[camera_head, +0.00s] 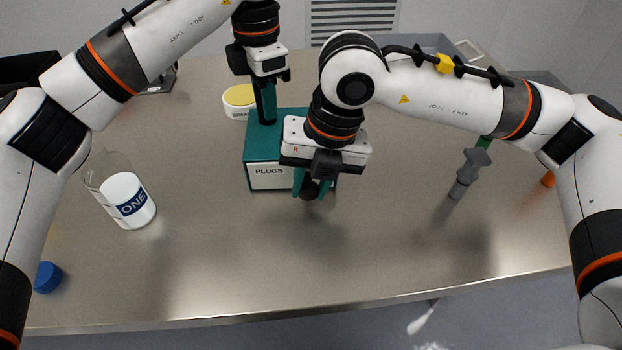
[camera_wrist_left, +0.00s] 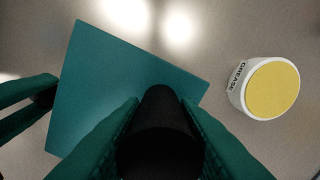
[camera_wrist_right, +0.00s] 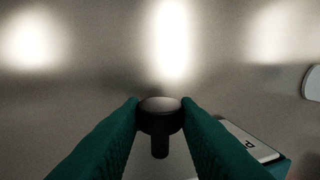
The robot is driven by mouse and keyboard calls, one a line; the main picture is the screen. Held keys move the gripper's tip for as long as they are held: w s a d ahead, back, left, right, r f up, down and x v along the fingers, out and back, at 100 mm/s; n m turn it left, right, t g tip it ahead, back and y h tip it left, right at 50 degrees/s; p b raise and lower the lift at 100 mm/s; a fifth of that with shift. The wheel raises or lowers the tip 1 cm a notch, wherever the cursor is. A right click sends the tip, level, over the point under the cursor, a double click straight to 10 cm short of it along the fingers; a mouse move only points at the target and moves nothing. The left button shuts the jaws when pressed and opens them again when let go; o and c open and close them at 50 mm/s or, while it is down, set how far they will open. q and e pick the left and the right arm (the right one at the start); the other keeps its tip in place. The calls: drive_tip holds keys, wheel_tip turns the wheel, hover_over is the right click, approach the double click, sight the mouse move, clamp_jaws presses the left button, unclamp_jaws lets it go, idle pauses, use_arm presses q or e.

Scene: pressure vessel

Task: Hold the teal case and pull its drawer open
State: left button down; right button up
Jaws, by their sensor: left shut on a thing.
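The teal case (camera_head: 262,147) stands mid-table with a white PLUGS label (camera_head: 268,171) on its front. Its top also shows in the left wrist view (camera_wrist_left: 120,85). My left gripper (camera_head: 265,105) is shut on the upright black handle (camera_wrist_left: 160,125) on top of the case. My right gripper (camera_head: 308,185) is low at the right part of the case front. In the right wrist view its fingers lie on both sides of the round black drawer knob (camera_wrist_right: 160,115). Whether they press on it is unclear. The drawer front is partly hidden behind this gripper; no open gap shows.
A white grease tub with a yellow lid (camera_head: 239,98) stands behind the case to the left. A grey object (camera_head: 467,175) stands at right. The table front is clear.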

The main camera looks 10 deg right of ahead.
clamp_jaws()
drive_tip(key=s, duration=0.8)
drive_tip(key=shift+s+a, duration=0.15)
drive_tip(key=shift+a, duration=0.2)
drive_tip(key=o, duration=0.8)
unclamp_jaws()
drive_tip(key=v, duration=1.2)
